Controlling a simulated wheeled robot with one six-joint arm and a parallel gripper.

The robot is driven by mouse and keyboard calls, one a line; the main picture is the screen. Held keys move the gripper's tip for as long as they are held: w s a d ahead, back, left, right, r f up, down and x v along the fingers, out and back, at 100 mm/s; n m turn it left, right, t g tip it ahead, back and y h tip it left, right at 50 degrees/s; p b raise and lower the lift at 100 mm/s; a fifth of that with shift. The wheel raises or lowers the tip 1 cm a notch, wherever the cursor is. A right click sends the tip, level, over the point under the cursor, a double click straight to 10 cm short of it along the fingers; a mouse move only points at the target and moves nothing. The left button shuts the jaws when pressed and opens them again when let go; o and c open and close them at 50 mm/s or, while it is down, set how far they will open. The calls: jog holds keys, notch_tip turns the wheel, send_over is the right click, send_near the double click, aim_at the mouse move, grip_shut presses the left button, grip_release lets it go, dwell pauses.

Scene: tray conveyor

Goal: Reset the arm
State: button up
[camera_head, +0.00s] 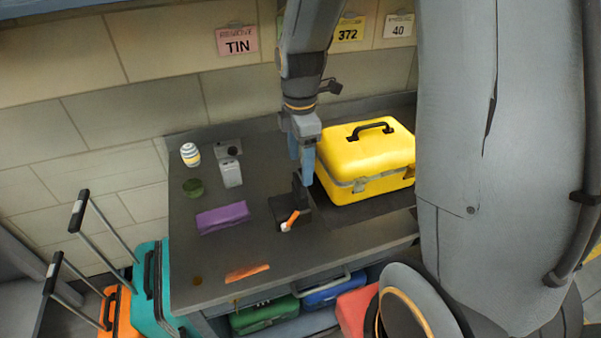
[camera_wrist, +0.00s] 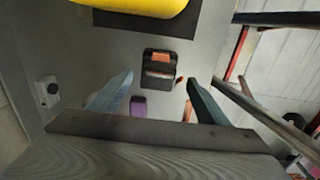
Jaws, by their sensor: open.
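My gripper (camera_head: 302,160) hangs above the table, pointing down, left of the yellow case. In the wrist view, its two fingers stand wide apart (camera_wrist: 157,92), with nothing held between them. Below and beyond the fingertips lies a small dark holder (camera_head: 303,212), which also shows in the wrist view (camera_wrist: 172,72). An orange and white item (camera_head: 290,220) lies at the holder; its exact kind is unclear. My upper arm hides part of the wall and table back.
The yellow case (camera_head: 367,152) stands close right of my gripper. The front middle of the table is mostly clear. Suitcases (camera_head: 151,285) stand lower left.

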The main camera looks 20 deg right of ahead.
jog(key=shift+r, duration=0.75)
jog(key=shift+s, duration=0.1)
jog(key=shift+s+f+m, duration=0.1)
jog(key=shift+s+m, duration=0.1)
jog(key=shift+m, duration=0.4)
jog(key=s+f+m+b, duration=0.1)
jog(key=s+m, duration=0.3)
jog(key=m, duration=0.4)
jog(key=s+f+m+t+b, duration=0.1)
jog(key=s+m, duration=0.3)
jog(key=m, duration=0.4)
jog(key=shift+s+f+m+b, duration=0.15)
jog(key=shift+s+m+b, duration=0.25)
jog(key=shift+b, duration=0.5)
